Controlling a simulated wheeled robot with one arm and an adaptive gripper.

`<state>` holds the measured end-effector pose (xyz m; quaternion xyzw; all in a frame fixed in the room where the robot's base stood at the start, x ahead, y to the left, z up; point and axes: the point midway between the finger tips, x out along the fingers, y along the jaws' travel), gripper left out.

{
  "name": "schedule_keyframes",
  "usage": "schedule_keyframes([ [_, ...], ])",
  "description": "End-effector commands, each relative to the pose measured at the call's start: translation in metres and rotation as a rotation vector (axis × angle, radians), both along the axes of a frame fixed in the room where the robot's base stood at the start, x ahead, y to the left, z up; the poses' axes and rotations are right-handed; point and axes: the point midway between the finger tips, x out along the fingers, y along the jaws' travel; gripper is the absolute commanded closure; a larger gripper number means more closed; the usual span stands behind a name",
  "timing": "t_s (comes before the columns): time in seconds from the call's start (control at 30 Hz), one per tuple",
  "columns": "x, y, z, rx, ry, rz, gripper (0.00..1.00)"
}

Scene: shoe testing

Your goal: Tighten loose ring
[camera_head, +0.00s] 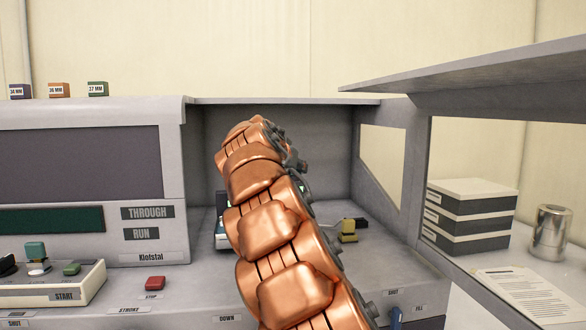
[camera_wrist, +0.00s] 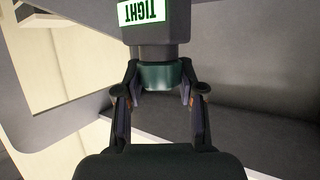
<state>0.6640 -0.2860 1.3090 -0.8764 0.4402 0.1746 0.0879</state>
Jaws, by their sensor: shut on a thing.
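In the head view my copper-coloured arm reaches into the grey machine's open bay (camera_head: 330,150). The arm hides the ring and my gripper there.
A small yellow and black part (camera_head: 349,230) is on the bay floor, right of my arm. The bay's raised hood (camera_head: 480,75) overhangs at right. A control panel (camera_head: 50,285) with buttons is at front left. Stacked boxes (camera_head: 472,215) and a metal canister (camera_head: 551,232) stand at right.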

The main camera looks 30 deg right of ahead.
Motion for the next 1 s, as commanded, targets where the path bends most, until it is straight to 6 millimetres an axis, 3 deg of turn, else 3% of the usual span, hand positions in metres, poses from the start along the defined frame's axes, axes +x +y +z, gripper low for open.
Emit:
schedule_keyframes([
  [0.5, 0.0008, 0.0013, 0.0001, -0.001, -0.001, -0.007, 0.96],
  [0.53, 0.0008, 0.0013, 0.0001, -0.001, -0.001, -0.007, 0.58],
  [0.77, 0.0004, 0.0007, 0.0003, -0.001, -0.001, -0.008, 0.35],
  [1.0, 0.0001, 0.0002, 0.0003, -0.001, 0.0, -0.009, 0.35],
])
